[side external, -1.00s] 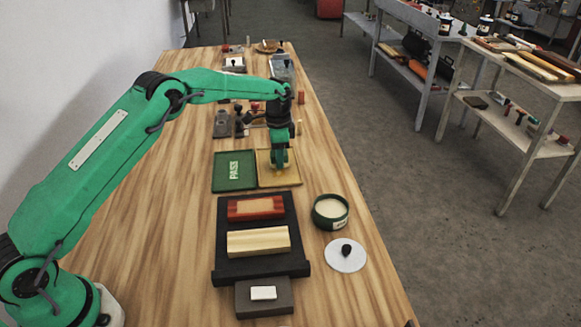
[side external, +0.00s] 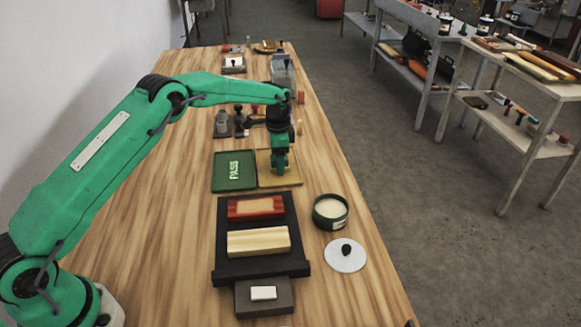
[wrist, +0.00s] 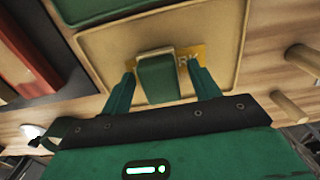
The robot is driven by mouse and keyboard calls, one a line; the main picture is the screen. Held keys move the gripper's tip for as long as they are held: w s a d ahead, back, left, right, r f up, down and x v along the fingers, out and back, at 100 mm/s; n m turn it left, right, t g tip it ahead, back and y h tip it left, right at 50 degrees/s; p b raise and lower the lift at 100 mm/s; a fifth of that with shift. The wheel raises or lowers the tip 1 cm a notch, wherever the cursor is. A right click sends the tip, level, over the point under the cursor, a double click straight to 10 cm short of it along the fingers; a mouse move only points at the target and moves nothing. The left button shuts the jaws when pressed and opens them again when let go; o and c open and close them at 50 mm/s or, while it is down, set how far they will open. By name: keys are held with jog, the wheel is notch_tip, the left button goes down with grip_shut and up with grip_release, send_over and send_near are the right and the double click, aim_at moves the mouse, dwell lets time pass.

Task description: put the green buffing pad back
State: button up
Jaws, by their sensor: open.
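The green buffing pad (wrist: 157,76) shows in the wrist view as a green block on the tan tray (wrist: 108,48), covering part of a yellow label. My gripper (wrist: 160,68) is open, with one finger on each side of the pad and gaps between. In the side view my gripper (side external: 280,170) points down low over the tan tray (side external: 289,183). There the pad cannot be told apart from my green fingers.
A green tray marked PASS (side external: 220,176) adjoins the tan tray. A black rack (side external: 228,268) in front holds a red block (side external: 240,209) and a pale wooden block (side external: 258,241). An open round tin (side external: 331,222) and a white knobbed lid (side external: 340,262) lie to the right.

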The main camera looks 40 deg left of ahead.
jog(key=shift+r, duration=0.15)
notch_tip(320, 180, up, 12)
dwell(0.7)
dwell(0.4)
jog(key=s+r+n+t, duration=0.3)
jog(key=s+r+n, duration=0.1)
jog(key=s+r, duration=1.35)
jog(key=s+f+n+t, duration=0.1)
jog(key=s+f+n, duration=0.1)
jog(key=s, duration=0.9)
jog(key=s+f+n+t, duration=0.1)
jog(key=s+f+n, duration=0.2)
jog(key=s, duration=0.9)
jog(key=shift+d+f+t, duration=0.3)
jog(key=shift+d+f, duration=0.15)
